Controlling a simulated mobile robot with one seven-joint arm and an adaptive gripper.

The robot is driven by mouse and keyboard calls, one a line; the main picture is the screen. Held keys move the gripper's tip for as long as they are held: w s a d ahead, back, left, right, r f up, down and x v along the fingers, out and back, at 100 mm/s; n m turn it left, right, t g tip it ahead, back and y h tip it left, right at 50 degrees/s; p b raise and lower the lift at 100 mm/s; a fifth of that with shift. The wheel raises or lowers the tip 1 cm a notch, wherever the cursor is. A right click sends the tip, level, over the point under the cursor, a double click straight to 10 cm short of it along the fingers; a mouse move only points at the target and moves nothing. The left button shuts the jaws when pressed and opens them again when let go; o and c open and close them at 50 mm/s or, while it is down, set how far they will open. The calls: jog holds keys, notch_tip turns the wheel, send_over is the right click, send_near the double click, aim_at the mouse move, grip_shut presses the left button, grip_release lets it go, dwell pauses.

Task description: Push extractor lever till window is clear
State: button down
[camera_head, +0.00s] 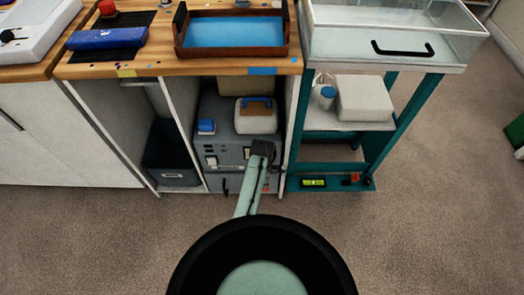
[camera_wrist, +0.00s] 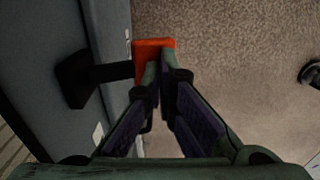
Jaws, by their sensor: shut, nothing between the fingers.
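The grey extractor unit (camera_head: 222,150) stands in the open bay under the bench, and its grey side also fills the left of the wrist view (camera_wrist: 50,45). Its lever (camera_wrist: 112,72) is a black bar reaching out from a dark mount to an orange-red end block (camera_wrist: 153,46). My gripper (camera_wrist: 163,68) is shut and empty, its fingertips at the lower right of the orange block; whether they touch it I cannot tell. In the head view my arm reaches to the unit's front right and hides part of it. I cannot make out the window's state.
Bay walls stand close on both sides; the right one (camera_head: 297,125) is near my arm. A teal rack (camera_head: 385,140) stands to the right and a dark bin (camera_head: 173,177) to the left. The wooden bench top (camera_head: 165,60) overhangs the bay. Carpet (camera_head: 430,235) in front is clear.

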jog(key=shift+r+p, duration=2.25)
jog(key=shift+p, duration=0.2)
jog(key=shift+s+r+p, duration=0.5)
jog(key=shift+r+p, duration=0.05)
jog(key=shift+r, duration=0.3)
jog(key=shift+s+r+p, duration=0.5)
jog(key=shift+r+p, duration=0.1)
jog(key=shift+r, duration=0.2)
jog(key=shift+s+r+p, duration=0.5)
jog(key=shift+r+p, duration=0.05)
jog(key=shift+r, duration=0.3)
